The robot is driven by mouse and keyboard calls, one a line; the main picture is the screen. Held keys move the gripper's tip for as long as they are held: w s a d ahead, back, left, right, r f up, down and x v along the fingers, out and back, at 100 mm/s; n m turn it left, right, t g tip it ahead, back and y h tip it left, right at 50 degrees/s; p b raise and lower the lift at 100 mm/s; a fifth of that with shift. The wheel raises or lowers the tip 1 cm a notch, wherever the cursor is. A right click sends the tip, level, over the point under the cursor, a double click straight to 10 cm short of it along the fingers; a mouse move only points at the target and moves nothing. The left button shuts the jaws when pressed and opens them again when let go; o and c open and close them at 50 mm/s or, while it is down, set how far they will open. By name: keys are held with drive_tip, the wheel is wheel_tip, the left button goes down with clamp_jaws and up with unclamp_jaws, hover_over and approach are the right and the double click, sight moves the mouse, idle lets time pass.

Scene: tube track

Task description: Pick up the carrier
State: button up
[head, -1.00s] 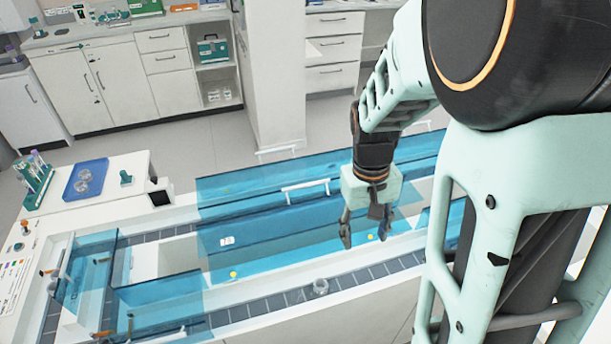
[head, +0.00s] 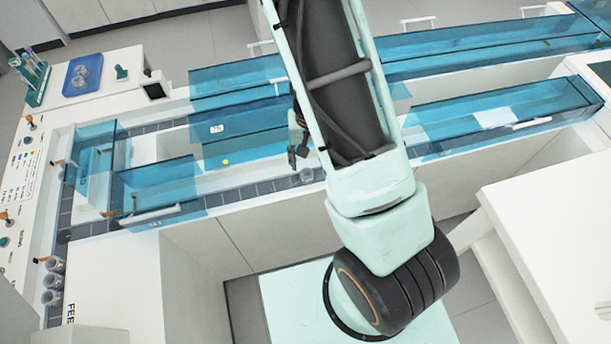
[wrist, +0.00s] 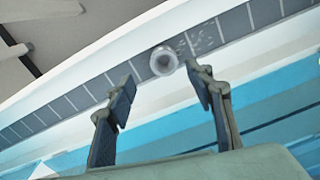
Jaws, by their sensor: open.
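A small grey, round, cup-like carrier (head: 306,175) stands on the dark segmented track in the head view, just right of and below my gripper (head: 297,157). In the wrist view the carrier (wrist: 163,61) shows its open round top. It sits on the track beyond my fingertips, roughly in line with the gap between them. My gripper (wrist: 160,78) is open and empty, with a finger on either side of the gap. My arm hides part of the track and covers in the head view.
Blue transparent covers (head: 155,185) line the track (head: 265,186). Several similar cups (head: 53,281) stand at the lower left. A blue tray (head: 83,72) with cups and a tube rack (head: 33,78) are at the upper left. A white surface (head: 560,220) lies to the right.

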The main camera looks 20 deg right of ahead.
sight(306, 172)
drive_tip(key=shift+s+a+f, duration=0.1)
drive_tip(key=shift+a+f, duration=0.1)
drive_tip(key=shift+f, duration=1.25)
drive_tip(key=shift+a+f, duration=0.2)
drive_tip(key=shift+f, duration=1.2)
drive_tip(key=shift+c, duration=0.7)
drive_tip(key=c, duration=0.8)
drive_tip(key=shift+c, duration=0.2)
drive_tip(key=shift+r, duration=0.1)
